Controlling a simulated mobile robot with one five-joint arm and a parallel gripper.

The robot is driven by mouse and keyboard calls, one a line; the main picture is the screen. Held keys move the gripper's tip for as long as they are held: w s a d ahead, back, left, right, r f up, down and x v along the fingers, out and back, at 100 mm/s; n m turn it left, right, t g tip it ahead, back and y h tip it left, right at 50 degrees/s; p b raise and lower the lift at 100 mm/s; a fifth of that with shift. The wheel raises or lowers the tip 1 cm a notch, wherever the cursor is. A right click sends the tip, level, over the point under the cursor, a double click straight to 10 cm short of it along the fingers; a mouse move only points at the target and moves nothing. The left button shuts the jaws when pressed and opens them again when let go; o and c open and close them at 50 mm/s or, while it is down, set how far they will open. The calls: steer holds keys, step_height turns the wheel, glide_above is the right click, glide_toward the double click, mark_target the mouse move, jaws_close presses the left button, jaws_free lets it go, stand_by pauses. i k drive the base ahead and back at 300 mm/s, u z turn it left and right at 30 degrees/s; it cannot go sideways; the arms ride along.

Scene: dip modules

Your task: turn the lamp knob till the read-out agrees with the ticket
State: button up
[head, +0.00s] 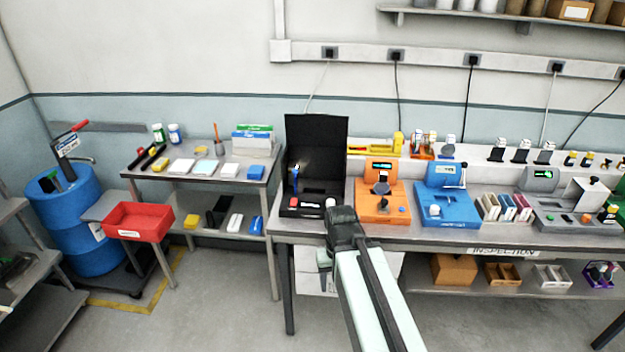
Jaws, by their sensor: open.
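A black case (318,188) with a raised lid stands at the left end of the inspection bench. Inside it is a small blue upright piece (296,178) with a bright tip. On its front edge are a red knob (293,202) and a whitish round knob (330,202); I cannot tell which is the lamp knob. Lit read-outs show on the orange unit (381,165), the blue unit (446,169) and the grey unit (543,174), too small to read. I cannot pick out the ticket. My gripper (346,222) is open, near the case's front right corner; its fingertips are hard to see.
Orange (383,212), blue (446,212) and grey (560,215) units fill the bench to the right. A side table (205,170) with small items, a red bin (139,222) and a blue drum (75,215) stand left. Floor (215,290) is open between them.

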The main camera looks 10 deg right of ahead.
mark_target(330, 202)
steer(key=k, duration=0.65)
steer(key=z, duration=0.5)
steer(key=i, duration=1.55)
steer(key=u, duration=0.6)
